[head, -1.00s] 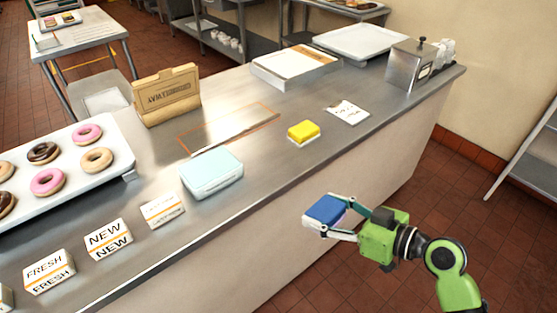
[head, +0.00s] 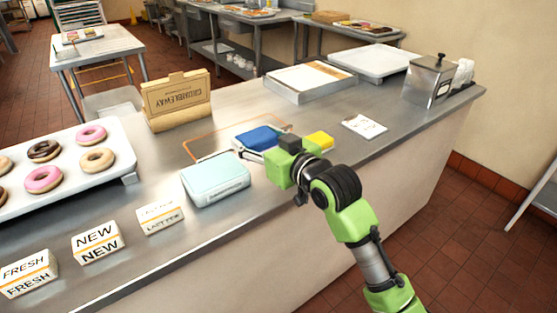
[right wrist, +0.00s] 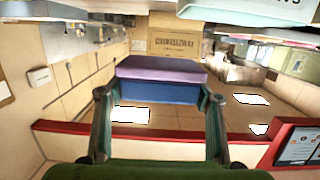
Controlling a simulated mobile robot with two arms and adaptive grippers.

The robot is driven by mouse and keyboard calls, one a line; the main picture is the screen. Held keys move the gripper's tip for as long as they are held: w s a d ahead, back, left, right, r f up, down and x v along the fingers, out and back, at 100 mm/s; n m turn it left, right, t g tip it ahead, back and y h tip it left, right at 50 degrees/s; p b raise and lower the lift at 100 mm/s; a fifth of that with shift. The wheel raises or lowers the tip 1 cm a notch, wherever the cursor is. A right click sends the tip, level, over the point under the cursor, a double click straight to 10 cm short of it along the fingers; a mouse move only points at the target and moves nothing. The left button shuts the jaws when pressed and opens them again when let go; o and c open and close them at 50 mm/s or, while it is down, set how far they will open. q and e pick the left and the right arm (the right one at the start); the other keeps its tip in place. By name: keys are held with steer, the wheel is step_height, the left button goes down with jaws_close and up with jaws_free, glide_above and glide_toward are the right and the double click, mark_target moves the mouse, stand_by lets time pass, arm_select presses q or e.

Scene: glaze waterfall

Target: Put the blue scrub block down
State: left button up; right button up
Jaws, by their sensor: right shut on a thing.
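The blue scrub block (head: 259,137) has a blue top and a pale underside. My right gripper (head: 254,146) is shut on it, above or at the steel counter (head: 340,165). In the head view the block overlaps the orange-outlined rectangle (head: 199,134); whether it touches the counter is unclear. The right wrist view shows the block (right wrist: 158,91) between my two fingers (right wrist: 160,108). A yellow block (head: 321,139) lies just right of it, partly hidden by my gripper. My left gripper is not in view.
A pale blue box (head: 215,180) stands close in front. A brown board (head: 178,102) stands behind left. A donut tray (head: 118,150) is at the left. A paper card (head: 364,126) and a metal dispenser (head: 428,80) are to the right.

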steer(key=w+d+f, duration=0.2)
steer(key=w+f, duration=0.1)
steer(key=w+d+f, duration=0.2)
steer(key=shift+f, duration=0.2)
steer(key=shift+w+d+f, duration=0.2)
steer(key=shift+w+f, duration=0.05)
steer(key=shift+f, duration=0.25)
steer(key=f, duration=0.3)
steer(key=shift+w+d+f, duration=0.1)
steer(key=shift+w+d, duration=0.2)
steer(key=shift+f, duration=0.35)
steer(key=shift+f, duration=0.1)
steer(key=o, duration=1.2)
